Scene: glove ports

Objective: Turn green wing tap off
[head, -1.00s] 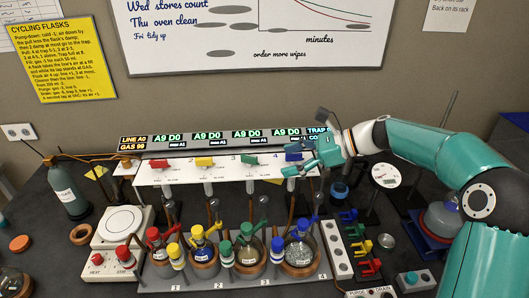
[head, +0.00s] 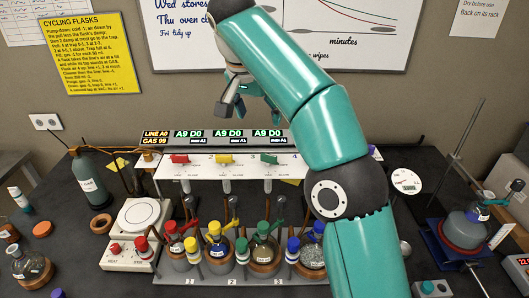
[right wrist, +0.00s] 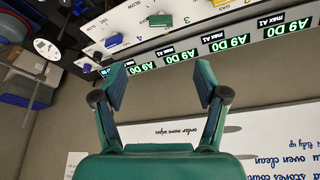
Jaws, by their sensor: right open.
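The green wing tap (head: 269,158) is on the white panel at station 3, between the yellow tap (head: 225,158) and the blue one, which my right arm hides in the head view. The green tap also shows in the right wrist view (right wrist: 160,20), with the blue tap (right wrist: 112,41) to its left. Its wing appears to lie roughly along the panel; its exact setting is too small to read. My right gripper (head: 245,100) is open and empty, raised above the panel and apart from the taps. It also shows in the right wrist view (right wrist: 160,76). My left gripper is out of view.
The lit display strip (head: 215,135) runs along the panel's back edge. Flasks with coloured stoppers stand below the panel in a grey rack (head: 215,274). A whiteboard (head: 185,40) hangs behind.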

